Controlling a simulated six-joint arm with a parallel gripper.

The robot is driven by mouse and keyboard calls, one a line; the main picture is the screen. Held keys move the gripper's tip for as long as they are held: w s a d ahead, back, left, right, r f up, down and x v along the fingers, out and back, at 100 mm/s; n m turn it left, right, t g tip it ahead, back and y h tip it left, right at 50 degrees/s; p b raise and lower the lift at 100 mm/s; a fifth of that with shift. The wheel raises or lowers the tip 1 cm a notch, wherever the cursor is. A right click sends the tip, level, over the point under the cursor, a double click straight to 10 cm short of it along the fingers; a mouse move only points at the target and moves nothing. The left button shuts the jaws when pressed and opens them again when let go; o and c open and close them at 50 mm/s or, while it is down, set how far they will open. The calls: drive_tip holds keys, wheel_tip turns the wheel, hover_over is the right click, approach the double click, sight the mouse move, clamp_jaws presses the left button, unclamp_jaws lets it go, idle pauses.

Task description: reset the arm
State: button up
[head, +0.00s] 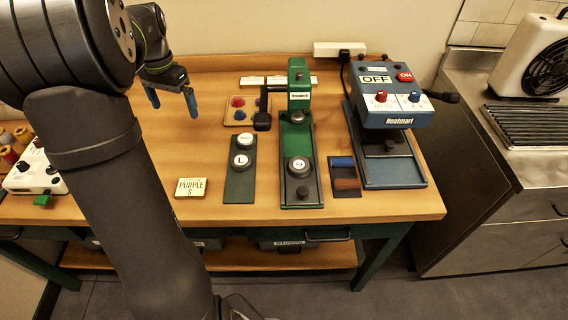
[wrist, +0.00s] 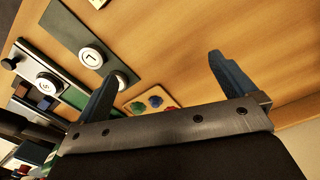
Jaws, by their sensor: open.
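My gripper (head: 172,97) hangs above the back left of the wooden table (head: 222,205), with its two blue fingers spread apart and nothing between them. In the wrist view my gripper (wrist: 165,80) is also open and empty, with bare wood beyond its fingers. My dark arm crosses the left side of the head view and hides part of the table.
A tray of coloured pieces (head: 239,112), a dark board with round buttons (head: 240,180), a green press (head: 298,140) and a blue Heatmart press (head: 392,110) stand right of my gripper. A PURPLE S card (head: 191,188) lies near the front. A white device (head: 35,172) is at left.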

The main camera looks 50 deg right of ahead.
drive_tip(key=s+d+r+m, duration=0.4)
drive_tip(key=s+d+m, duration=0.1)
drive_tip(key=s, duration=0.4)
drive_tip(key=s+d+r+m, duration=0.35)
drive_tip(key=s+d, duration=0.25)
drive_tip(key=s, duration=0.4)
drive_tip(key=s+d+r+m, duration=0.3)
drive_tip(key=s+d+m, duration=0.2)
drive_tip(key=s, duration=0.4)
wheel_tip(320, 180, down, 10)
drive_tip(key=shift+s+r, duration=0.15)
drive_tip(key=shift+s, duration=0.05)
drive_tip(key=shift+d+r, duration=0.15)
wheel_tip(320, 180, up, 10)
